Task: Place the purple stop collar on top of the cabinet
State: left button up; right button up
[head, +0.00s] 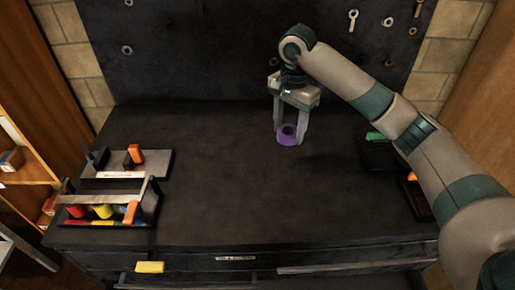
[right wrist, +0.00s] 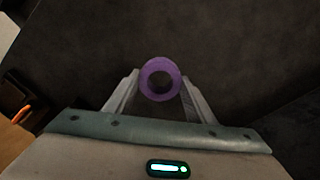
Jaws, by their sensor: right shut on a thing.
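The purple stop collar (head: 287,134) is a short ring between the fingers of my right gripper (head: 290,130). The gripper points down and is shut on it. In the right wrist view the collar (right wrist: 160,66) shows as a purple ring with its hole facing the camera, between the two fingertips (right wrist: 160,82). The dark cabinet top (head: 225,195) lies below the collar. I cannot tell whether the collar touches the surface or is held just above it. My left gripper is not in view.
At the left of the cabinet top stand a grey tray (head: 105,170) and a rack of coloured pieces (head: 104,212). A dark tray with a green piece (head: 375,136) is at the right, partly behind my arm. A yellow block (head: 150,267) is at the front drawers. The middle is clear.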

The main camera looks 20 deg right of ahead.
jog(key=p, duration=0.3)
send_over(255, 155)
notch_tip(255, 155, down, 6)
jog(key=shift+w+a, duration=0.1)
jog(key=shift+f, duration=0.5)
notch_tip(255, 155, down, 2)
jog(key=shift+p, duration=0.5)
jog(key=shift+f, duration=0.5)
jog(key=o, duration=1.1)
jog(key=shift+f, duration=0.1)
